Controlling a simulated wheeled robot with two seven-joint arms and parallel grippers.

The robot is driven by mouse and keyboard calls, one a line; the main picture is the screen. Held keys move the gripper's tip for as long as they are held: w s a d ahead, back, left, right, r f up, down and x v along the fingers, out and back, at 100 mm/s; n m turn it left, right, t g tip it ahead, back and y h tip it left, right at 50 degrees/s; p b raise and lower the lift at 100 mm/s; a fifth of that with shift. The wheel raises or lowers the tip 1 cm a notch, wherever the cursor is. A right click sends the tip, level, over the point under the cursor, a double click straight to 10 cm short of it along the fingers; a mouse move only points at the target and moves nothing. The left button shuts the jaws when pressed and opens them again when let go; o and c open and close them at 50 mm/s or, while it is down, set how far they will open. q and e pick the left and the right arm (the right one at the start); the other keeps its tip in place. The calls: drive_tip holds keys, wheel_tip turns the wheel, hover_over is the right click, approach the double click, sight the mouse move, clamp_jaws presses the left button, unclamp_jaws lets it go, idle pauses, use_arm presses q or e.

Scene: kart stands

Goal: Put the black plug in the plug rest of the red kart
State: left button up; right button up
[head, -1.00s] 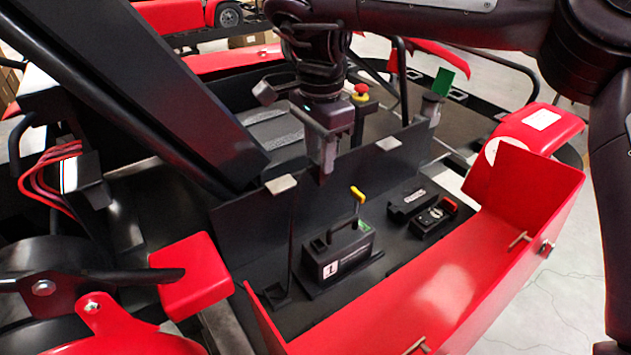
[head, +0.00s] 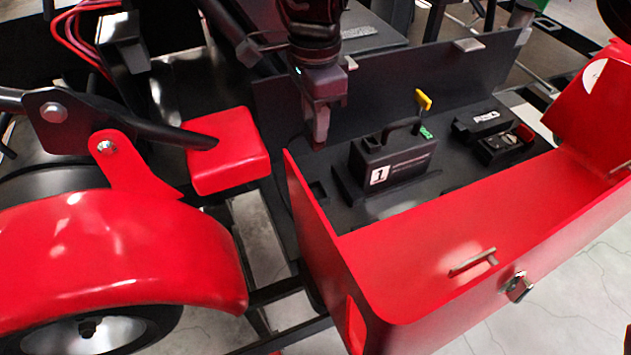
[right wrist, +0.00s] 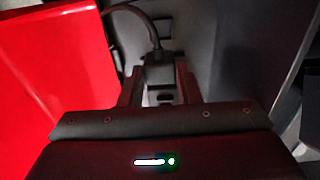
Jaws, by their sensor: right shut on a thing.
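My right gripper (head: 318,138) points down at the left end of the red kart's open side box (head: 410,270). In the right wrist view its two fingers (right wrist: 160,92) are shut on the black plug (right wrist: 159,72), whose black cable rises behind it. In the head view the fingers hide the plug. My left gripper is out of view.
A dark upright panel (head: 400,90) rises behind. A red block (head: 228,150) and red fender (head: 110,245) are left.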

wheel_tip(320, 180, down, 14)
drive_tip(key=shift+w+f+p, duration=0.1)
drive_tip(key=shift+f+p, duration=0.05)
drive_tip(key=shift+p, duration=0.3)
drive_tip(key=o, duration=0.5)
drive_tip(key=shift+f, duration=0.15)
drive_tip(key=o, duration=0.5)
wheel_tip(320, 180, up, 12)
drive_tip(key=shift+r+b, duration=0.2)
drive_tip(key=shift+b, duration=0.4)
